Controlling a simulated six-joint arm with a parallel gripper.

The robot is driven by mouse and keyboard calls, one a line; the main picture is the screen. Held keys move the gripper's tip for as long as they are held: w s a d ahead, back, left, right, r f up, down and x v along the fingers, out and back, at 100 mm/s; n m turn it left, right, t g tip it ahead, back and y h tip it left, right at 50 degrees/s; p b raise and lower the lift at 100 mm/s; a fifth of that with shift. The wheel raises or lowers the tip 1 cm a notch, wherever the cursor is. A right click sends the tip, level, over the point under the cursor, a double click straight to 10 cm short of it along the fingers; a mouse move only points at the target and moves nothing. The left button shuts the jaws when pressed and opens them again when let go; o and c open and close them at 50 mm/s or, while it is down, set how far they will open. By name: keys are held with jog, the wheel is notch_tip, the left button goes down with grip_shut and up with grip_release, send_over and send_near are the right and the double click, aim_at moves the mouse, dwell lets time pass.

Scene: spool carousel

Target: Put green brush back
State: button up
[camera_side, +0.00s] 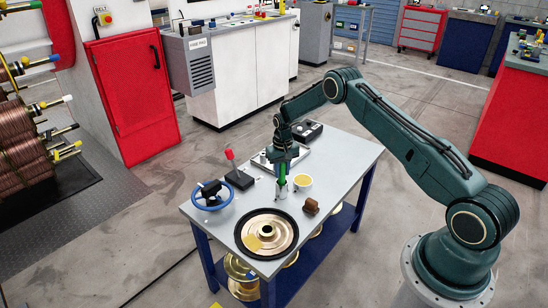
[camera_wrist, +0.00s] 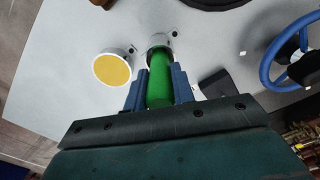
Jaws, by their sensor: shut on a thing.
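The green brush (camera_wrist: 160,88) shows in the wrist view as a green cylinder between the two blue fingers of my gripper (camera_wrist: 160,85), which is shut on it.
A white pot with yellow contents (camera_side: 302,182) stands just right of the holder. A black box (camera_side: 307,131) is behind.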

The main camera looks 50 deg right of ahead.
jog(key=shift+f, duration=0.1)
jog(key=o, duration=1)
notch_tip(320, 180, up, 12)
jog(key=shift+r, duration=0.15)
dwell(0.4)
